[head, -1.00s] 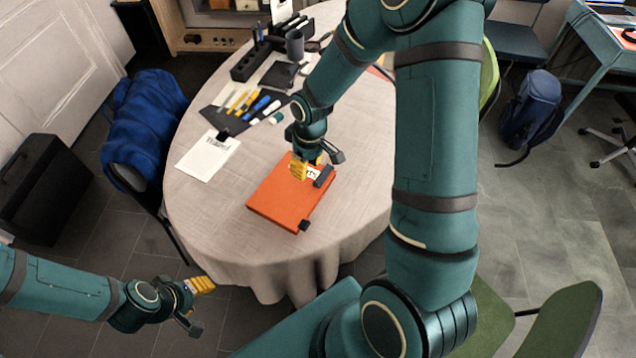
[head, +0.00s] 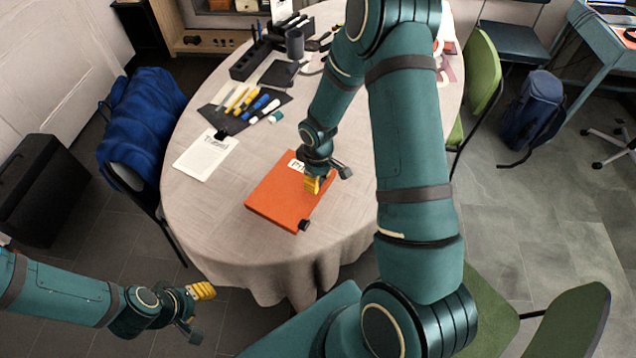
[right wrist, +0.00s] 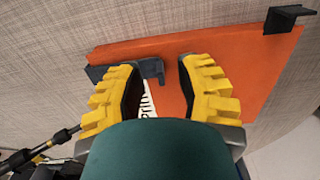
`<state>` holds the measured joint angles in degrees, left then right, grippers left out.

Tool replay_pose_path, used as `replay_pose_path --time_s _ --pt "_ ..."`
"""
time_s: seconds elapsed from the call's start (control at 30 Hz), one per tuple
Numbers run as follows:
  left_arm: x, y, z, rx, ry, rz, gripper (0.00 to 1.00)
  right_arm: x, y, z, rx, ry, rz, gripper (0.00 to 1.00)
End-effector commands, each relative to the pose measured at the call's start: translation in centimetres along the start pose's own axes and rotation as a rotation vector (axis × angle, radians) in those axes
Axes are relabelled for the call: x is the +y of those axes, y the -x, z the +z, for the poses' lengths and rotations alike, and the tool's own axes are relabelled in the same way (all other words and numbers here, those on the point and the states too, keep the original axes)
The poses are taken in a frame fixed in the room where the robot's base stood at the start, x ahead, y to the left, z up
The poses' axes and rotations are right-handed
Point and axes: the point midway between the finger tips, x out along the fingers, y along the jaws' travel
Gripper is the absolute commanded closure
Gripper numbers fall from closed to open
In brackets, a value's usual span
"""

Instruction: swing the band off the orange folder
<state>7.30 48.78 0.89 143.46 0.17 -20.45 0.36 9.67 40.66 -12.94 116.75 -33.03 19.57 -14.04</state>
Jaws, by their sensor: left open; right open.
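The orange folder (head: 277,192) lies flat on the near part of the round table; a white printed label (head: 296,165) shows near its far edge. The band, a dark grey strip with a hooked end (right wrist: 152,69), crosses the folder near one edge in the right wrist view. In the head view my arm and gripper hide it. My right gripper (head: 317,183) is open over the folder's right side. In the right wrist view its yellow fingers (right wrist: 155,85) are spread, the band's hooked end showing between them; contact is unclear. My left gripper (head: 197,308) is open and empty, off the table.
A black clip (head: 304,225) sits at the folder's near corner. A white sheet (head: 206,158), a dark mat with pens (head: 225,118) and a black organizer (head: 250,62) lie farther back. Bare tablecloth surrounds the folder. A chair with a blue jacket (head: 140,115) stands left.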

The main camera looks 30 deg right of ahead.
Motion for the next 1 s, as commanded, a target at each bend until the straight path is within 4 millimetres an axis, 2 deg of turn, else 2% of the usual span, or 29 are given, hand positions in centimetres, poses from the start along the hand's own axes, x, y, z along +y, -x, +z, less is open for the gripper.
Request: replay_pose_path --time_s 0.13,0.47,0.5,0.57,0.6,1.0 --pt "-0.07 -0.19 0.09 -0.002 -0.001 0.000 0.52 0.00 -1.11 0.04 -0.001 0.000 0.000 0.66" --pt "-0.06 -0.18 0.10 -0.002 -0.001 0.000 0.52 0.02 -1.30 0.02 0.000 0.000 0.000 0.66" --pt "-0.06 -0.18 0.09 -0.002 -0.001 0.000 0.52 0.02 -1.30 0.02 0.000 0.000 0.000 0.73" --pt "-0.06 -0.18 0.09 -0.002 -0.001 0.000 0.52 0.01 -1.30 0.02 0.000 0.000 0.000 0.94" --pt "-0.06 -0.18 0.09 -0.002 -0.001 0.000 0.52 0.01 -1.30 0.02 0.000 0.000 0.000 1.00" --pt "0.07 0.17 -0.05 0.001 0.000 0.000 0.52 0.15 -1.06 0.06 0.000 -0.002 -0.017 1.00"
